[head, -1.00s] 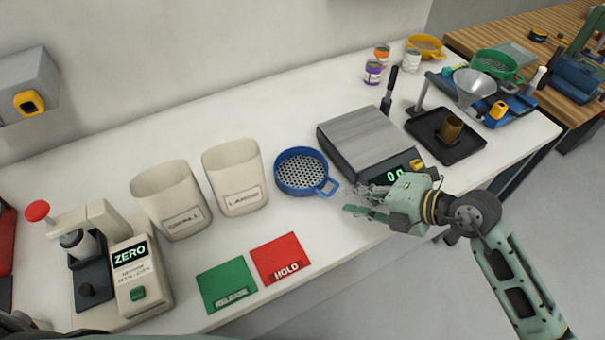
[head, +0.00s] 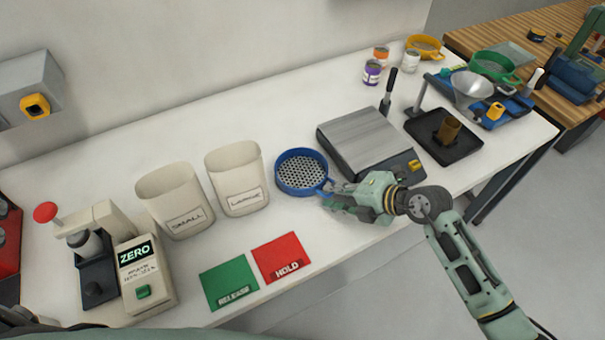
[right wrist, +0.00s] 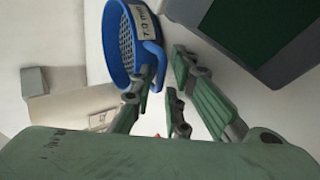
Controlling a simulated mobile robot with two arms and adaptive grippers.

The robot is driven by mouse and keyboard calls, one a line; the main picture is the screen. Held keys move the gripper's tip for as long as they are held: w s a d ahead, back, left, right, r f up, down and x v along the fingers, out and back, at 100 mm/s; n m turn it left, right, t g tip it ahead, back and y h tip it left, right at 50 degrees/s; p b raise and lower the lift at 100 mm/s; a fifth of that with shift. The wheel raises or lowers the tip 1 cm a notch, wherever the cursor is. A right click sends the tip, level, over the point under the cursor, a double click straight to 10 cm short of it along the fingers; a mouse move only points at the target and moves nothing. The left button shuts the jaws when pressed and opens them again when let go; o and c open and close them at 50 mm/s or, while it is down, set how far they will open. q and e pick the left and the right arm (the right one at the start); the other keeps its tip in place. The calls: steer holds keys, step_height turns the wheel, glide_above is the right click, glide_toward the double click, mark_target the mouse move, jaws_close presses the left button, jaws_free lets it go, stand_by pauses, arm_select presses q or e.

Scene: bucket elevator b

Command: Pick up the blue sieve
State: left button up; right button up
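The blue sieve (head: 301,173) is a round pan with a perforated grey bottom, lying on the white bench between the LARGE bin and the scale. Its handle points right and toward the front. My right gripper (head: 332,196) is at the handle. In the right wrist view the sieve (right wrist: 118,42) carries a 7.0 mm label, and the fingers of my right gripper (right wrist: 160,92) are spread, with a finger on each side near the handle's end. I cannot tell whether they touch it. My left gripper is not in view.
The scale (head: 368,140) stands close right of the sieve. The SMALL bin (head: 175,200) and LARGE bin (head: 236,178) stand to its left. Green RELEASE (head: 229,283) and red HOLD (head: 281,258) cards lie in front. A black tray (head: 462,148) is farther right.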

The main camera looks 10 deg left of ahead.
jaws_close()
steer(key=shift+r, duration=0.1)
stand_by(0.3)
